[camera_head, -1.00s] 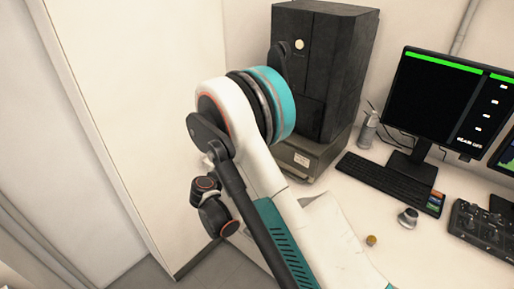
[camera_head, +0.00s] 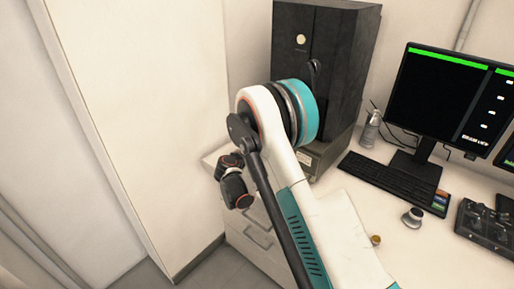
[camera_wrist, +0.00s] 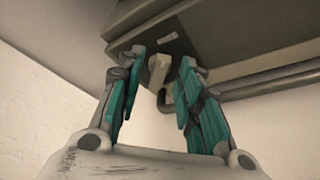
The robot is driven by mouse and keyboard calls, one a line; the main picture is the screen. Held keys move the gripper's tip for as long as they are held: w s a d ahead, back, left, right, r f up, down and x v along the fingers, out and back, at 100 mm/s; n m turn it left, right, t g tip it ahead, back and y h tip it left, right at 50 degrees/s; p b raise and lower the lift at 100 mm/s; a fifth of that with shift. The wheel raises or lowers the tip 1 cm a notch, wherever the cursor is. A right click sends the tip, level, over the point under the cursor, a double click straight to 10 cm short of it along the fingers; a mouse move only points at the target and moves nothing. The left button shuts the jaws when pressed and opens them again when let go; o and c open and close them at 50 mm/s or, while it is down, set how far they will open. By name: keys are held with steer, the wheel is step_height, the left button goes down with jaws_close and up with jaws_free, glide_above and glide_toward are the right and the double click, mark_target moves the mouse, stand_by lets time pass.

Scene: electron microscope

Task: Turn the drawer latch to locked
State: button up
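In the wrist view, my gripper (camera_wrist: 162,60) is open, its two teal-padded fingers apart. A small pale lever (camera_wrist: 158,70), which looks like the drawer latch, shows between the fingertips on a grey-brown housing (camera_wrist: 240,45). I cannot tell whether a finger touches it, or which position it is in. A dark curved handle (camera_wrist: 166,100) hangs just below it, partly behind the right finger. In the head view, my arm hides the gripper and the latch. White drawers (camera_head: 262,262) with a handle show under the desk.
A tall black cabinet (camera_head: 335,60) stands on a grey box (camera_head: 308,160) at the back of the desk. A white wall (camera_head: 150,120) is close on the left.

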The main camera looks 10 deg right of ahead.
jaws_close()
steer(key=shift+n, duration=0.3)
steer(key=n+g+h, duration=0.1)
steer(key=n+g, duration=0.1)
steer(key=n, duration=0.2)
steer(key=w+n+g+h+b, duration=0.1)
steer(key=n+g+h, duration=0.1)
steer(key=n, duration=0.1)
steer(key=a+n+g+h+b, duration=0.1)
steer(key=n+g, duration=0.1)
steer(key=n, duration=0.2)
steer(key=shift+w+n+g+h, duration=0.3)
steer(key=shift+w+h, duration=0.05)
steer(key=shift+h, duration=0.05)
stand_by(0.6)
stand_by(0.4)
